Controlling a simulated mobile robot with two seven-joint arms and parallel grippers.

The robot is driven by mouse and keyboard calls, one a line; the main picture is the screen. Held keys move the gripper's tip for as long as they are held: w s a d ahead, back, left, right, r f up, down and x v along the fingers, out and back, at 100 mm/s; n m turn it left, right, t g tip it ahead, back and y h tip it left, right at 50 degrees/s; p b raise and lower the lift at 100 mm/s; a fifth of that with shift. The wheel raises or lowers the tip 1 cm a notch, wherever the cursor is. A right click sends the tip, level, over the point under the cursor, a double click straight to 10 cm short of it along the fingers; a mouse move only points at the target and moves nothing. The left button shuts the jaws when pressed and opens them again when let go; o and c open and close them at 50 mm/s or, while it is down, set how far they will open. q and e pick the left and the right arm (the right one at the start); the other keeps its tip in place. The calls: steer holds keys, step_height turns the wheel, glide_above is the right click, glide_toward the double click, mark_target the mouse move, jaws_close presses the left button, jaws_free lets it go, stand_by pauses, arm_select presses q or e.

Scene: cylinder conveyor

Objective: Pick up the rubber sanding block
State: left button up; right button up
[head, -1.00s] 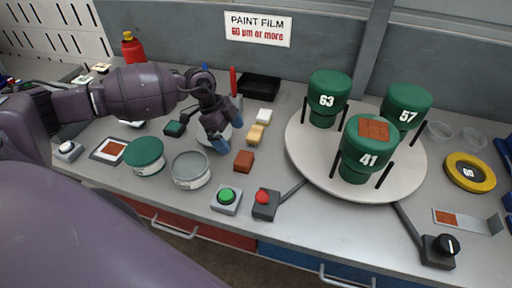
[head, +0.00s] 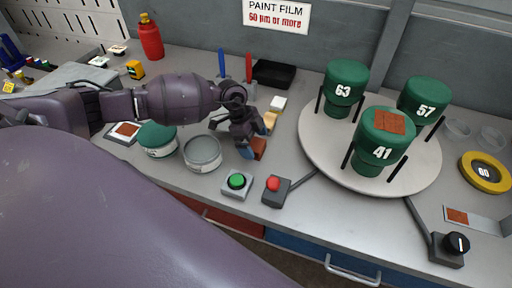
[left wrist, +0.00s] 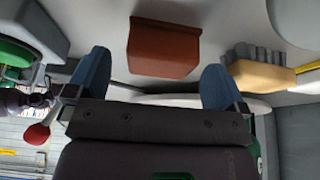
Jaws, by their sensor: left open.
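The rubber sanding block looks to be the small reddish-brown block (head: 260,148) on the bench, behind the red and green push buttons. My left gripper (head: 255,140) is over it and partly hides it in the head view. In the left wrist view the block (left wrist: 163,48) shows between the two blue fingertips of the gripper (left wrist: 156,80), a little beyond them, with a gap on each side. The gripper is open and empty. My right gripper is not in view.
A yellow brush-like block (head: 270,121) and a white block (head: 278,103) lie just behind. The green button (head: 237,181) and red button (head: 273,184) are in front. A turntable (head: 318,155) with green cylinders stands to the right.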

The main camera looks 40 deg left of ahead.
mark_target(256, 144)
arm_select(q)
steer(key=shift+x, duration=0.9)
steer(key=c, duration=1.1)
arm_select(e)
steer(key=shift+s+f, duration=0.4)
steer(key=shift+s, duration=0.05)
arm_select(q)
steer(key=shift+r, duration=0.15)
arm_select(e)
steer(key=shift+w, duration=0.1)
arm_select(q)
steer(key=shift+a+r, duration=0.1)
steer(key=shift+r, duration=0.15)
step_height(256, 144, up, 8)
steer(key=shift+p, duration=0.3)
steer(key=shift+r, duration=0.6)
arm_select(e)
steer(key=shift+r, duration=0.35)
